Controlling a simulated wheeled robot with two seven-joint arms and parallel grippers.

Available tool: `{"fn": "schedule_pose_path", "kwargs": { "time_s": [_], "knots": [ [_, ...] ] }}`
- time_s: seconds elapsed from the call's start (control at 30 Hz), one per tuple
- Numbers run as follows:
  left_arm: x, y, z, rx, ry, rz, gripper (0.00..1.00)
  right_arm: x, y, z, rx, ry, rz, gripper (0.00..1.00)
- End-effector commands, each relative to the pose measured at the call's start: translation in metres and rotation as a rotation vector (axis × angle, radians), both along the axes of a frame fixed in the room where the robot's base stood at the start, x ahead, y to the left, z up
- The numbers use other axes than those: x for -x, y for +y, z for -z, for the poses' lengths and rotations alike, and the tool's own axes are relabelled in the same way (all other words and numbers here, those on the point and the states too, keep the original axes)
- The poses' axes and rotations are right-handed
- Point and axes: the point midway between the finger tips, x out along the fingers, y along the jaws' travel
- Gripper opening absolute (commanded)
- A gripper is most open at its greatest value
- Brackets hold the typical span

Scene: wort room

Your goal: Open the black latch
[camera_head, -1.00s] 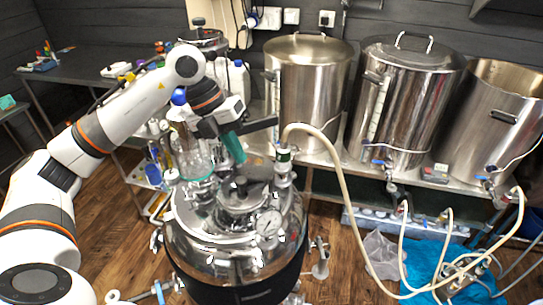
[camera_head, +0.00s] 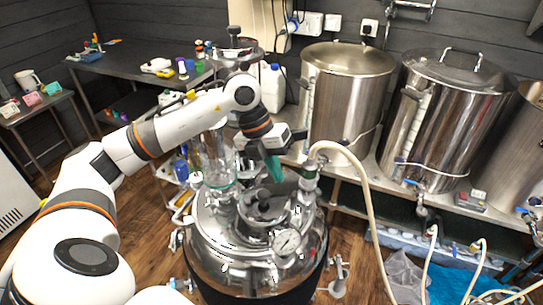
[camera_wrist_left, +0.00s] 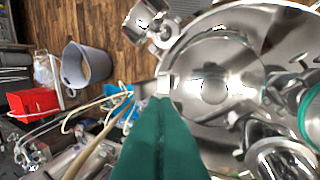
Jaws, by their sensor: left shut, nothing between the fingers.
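A round steel vessel (camera_head: 215,228) stands in front of me with a shiny domed lid. Black fittings (camera_head: 264,206) sit on top of the lid; I cannot tell which of them is the latch. My left gripper (camera_head: 276,178) has green fingers pointing down, just above and behind these fittings, with no clear contact. In the left wrist view its fingers (camera_wrist_left: 158,106) are pressed together and empty, over the steel lid (camera_wrist_left: 212,106); the black latch cannot be made out there. My right gripper is not in view.
Large steel kettles (camera_head: 345,95) stand on a bench behind. A grey bucket (camera_wrist_left: 84,64) shows on the wooden floor. Side tables (camera_head: 120,62) are at the left.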

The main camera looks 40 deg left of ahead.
Motion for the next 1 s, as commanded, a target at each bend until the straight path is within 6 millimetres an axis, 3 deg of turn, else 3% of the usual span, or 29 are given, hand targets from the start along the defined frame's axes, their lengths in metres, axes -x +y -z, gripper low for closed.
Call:
{"fn": "schedule_pose_path", "kwargs": {
  "time_s": [0.33,1.0],
  "knots": [
    [-0.004,-0.016,0.041,0.000,0.001,-0.001,0.00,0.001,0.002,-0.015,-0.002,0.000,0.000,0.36],
    [-0.005,-0.021,0.044,0.000,0.000,0.000,0.00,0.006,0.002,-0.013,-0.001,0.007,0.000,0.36]
  ]
}}
